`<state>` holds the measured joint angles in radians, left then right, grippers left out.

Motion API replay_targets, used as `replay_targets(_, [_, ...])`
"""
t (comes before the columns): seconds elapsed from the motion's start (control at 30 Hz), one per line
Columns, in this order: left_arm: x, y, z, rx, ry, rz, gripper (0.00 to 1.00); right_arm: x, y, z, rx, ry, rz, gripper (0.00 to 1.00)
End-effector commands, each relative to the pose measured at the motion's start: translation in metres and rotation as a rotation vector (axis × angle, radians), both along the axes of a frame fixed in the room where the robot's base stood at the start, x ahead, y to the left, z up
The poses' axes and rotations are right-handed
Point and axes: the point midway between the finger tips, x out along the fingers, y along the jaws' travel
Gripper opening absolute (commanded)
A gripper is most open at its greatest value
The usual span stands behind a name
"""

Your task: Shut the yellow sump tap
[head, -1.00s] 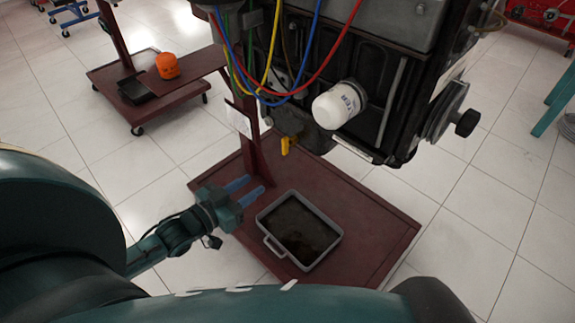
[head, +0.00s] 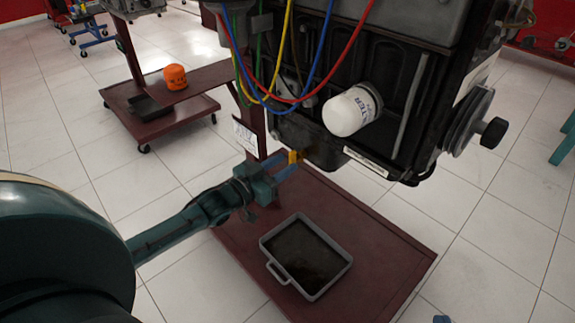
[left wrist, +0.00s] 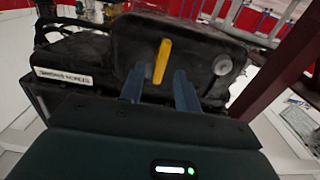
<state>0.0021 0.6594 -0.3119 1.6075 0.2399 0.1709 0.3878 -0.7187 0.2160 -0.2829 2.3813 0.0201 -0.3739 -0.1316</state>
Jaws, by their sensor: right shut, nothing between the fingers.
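The yellow sump tap (head: 293,156) shows as a small lever at the lower edge of the dark engine sump (head: 320,150). In the left wrist view the tap lever (left wrist: 161,61) stands nearly upright in the picture against the black sump. My left gripper (head: 283,165) is right at the tap, its blue fingers (left wrist: 159,88) apart, one on each side of the lever's line. I cannot tell whether a finger touches it. Only a blue tip of my right gripper (head: 441,319) shows at the bottom edge of the head view, shut and away from the engine.
A grey drain pan (head: 340,283) with dark contents sits on the maroon stand base (head: 395,240) below the engine. A white oil filter (head: 346,113) and coloured cables hang above the tap. An orange filter (head: 175,77) stands on another stand behind.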

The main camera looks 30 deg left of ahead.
Motion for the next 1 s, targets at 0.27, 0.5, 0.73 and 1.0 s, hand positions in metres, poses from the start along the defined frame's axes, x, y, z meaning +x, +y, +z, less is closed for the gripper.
replay_targets(0.27, [0.02,-0.007,0.0,0.0,0.0,0.0,0.33,0.003,0.0,0.002,0.003,-0.048,-0.001,0.0])
replay_targets(0.5, [0.021,-0.008,0.0,0.001,0.002,0.0,0.33,0.003,0.001,0.001,0.003,-0.048,0.001,0.0])
replay_targets(0.73, [0.021,-0.008,0.0,0.0,0.001,0.0,0.16,0.003,0.001,0.001,0.003,-0.045,0.002,0.0])
replay_targets(1.0, [0.021,-0.008,0.0,0.0,0.001,0.0,0.0,0.002,0.001,0.0,0.003,-0.044,0.002,0.0])
